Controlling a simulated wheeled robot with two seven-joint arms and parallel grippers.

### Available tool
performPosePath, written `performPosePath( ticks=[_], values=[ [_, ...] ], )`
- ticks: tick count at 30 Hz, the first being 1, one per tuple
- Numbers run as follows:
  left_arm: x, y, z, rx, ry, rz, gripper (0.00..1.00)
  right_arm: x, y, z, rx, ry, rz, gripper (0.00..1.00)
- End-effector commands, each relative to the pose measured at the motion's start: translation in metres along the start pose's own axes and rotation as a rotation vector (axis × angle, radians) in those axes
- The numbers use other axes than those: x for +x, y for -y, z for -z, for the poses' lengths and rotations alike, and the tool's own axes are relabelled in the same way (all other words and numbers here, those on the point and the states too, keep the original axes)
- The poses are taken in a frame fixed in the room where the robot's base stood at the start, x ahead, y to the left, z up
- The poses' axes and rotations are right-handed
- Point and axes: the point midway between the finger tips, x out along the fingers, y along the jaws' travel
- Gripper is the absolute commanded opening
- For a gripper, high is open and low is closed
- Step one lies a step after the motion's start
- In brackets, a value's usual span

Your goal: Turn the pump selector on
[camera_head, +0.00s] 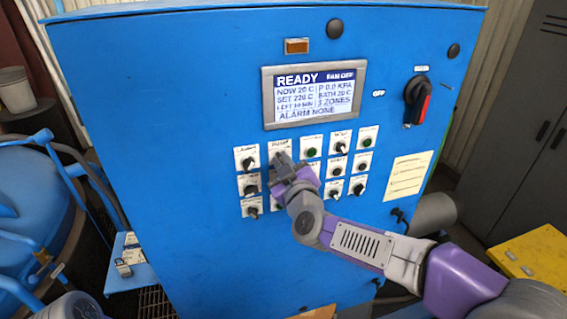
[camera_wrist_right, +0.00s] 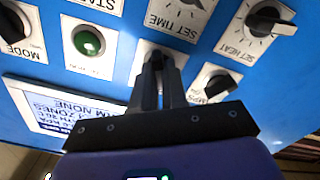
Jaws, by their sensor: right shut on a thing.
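The pump selector (camera_head: 280,146) is a small knob on a white plate in the top row of the blue cabinet's controls, second from the left, labelled PUMP. My right gripper (camera_head: 281,163) reaches it from below right and is shut on its knob. In the right wrist view, the gripper (camera_wrist_right: 159,66) has its two dark fingers closed about the knob, with the white plate (camera_wrist_right: 146,50) showing around them. The fingers hide most of the knob, so I cannot tell which way it points. My left gripper is not in view.
Other knobs and green buttons (camera_head: 311,152) surround the selector closely. A red and black main switch (camera_head: 417,100) is at the upper right. A yellow box (camera_head: 535,255) stands lower right.

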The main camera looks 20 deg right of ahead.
Motion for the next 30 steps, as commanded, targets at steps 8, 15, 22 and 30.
performPosePath(
  ticks=[8,15,22,30],
  values=[
    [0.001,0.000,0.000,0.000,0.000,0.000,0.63,0.000,0.000,0.000,0.014,0.000,0.000,0.00],
    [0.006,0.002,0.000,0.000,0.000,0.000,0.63,0.000,0.000,-0.001,0.107,-0.001,-0.001,0.00],
    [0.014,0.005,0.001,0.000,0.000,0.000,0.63,0.000,-0.001,-0.002,0.290,-0.001,-0.001,0.00],
    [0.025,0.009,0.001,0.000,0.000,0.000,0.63,0.000,-0.001,-0.002,0.547,-0.001,-0.001,0.00]
  ],
)
